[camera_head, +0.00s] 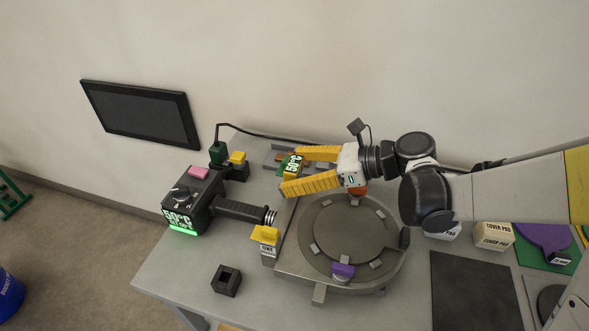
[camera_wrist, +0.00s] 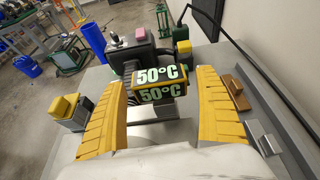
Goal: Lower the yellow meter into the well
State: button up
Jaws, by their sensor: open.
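The yellow meter (camera_head: 292,164) has a dark green face reading 50°C and sits between my fingers, left of the round plate. It also shows in the wrist view (camera_wrist: 160,75), with small gaps to the fingers on both sides. My gripper (camera_head: 289,172) is open around it, its yellow fingers pointing left; it also shows in the wrist view (camera_wrist: 163,82). What lies under the meter is mostly hidden. A small black square block with a hollow top (camera_head: 227,280) stands at the front left; I cannot tell whether it is the well.
A black heater unit (camera_head: 188,200) with a ribbed barrel stands left of the meter. A yellow-topped block (camera_head: 265,236) stands in front, another yellow block (camera_head: 237,157) behind. The round plate (camera_head: 350,236) carries a purple piece (camera_head: 343,271). Cover pad boxes (camera_head: 493,236) stand right.

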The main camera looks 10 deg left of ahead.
jog(key=w+v, duration=0.1)
jog(key=v, duration=1.1)
jog(key=shift+s, duration=0.45)
